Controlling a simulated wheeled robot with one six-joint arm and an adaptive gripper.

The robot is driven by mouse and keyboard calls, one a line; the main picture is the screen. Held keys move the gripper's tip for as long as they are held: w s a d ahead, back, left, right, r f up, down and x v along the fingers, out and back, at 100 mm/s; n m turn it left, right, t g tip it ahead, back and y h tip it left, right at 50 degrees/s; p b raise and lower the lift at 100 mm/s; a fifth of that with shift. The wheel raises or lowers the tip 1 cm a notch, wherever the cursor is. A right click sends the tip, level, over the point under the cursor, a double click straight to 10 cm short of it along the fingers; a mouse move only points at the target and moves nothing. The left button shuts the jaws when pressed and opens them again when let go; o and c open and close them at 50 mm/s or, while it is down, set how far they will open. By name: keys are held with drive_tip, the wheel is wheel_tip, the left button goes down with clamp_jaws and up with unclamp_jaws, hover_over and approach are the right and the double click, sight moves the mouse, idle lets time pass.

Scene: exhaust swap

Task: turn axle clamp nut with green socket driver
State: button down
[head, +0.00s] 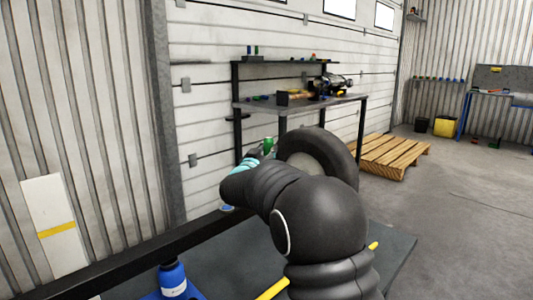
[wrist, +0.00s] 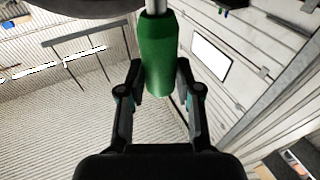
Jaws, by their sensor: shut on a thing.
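The green socket driver (wrist: 158,45) stands between the fingers of my gripper (wrist: 160,80), which is shut on its green handle. Its metal shaft runs out of the top of the wrist view, so the socket end is hidden. In the head view, the green handle (head: 267,145) shows just past my gripper (head: 256,153), beside a black tyre (head: 338,150). My arm covers part of the tyre. I cannot make out the axle clamp nut in either view, nor whether the driver touches it.
A workbench (head: 300,104) with tools and small parts stands behind the tyre. A wooden pallet (head: 392,155) lies to its right. A dark rail (head: 150,250) and a blue bottle jack (head: 172,278) are at the lower left.

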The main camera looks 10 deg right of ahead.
drive_tip(key=shift+r, duration=0.15)
drive_tip(key=shift+r, duration=1.1)
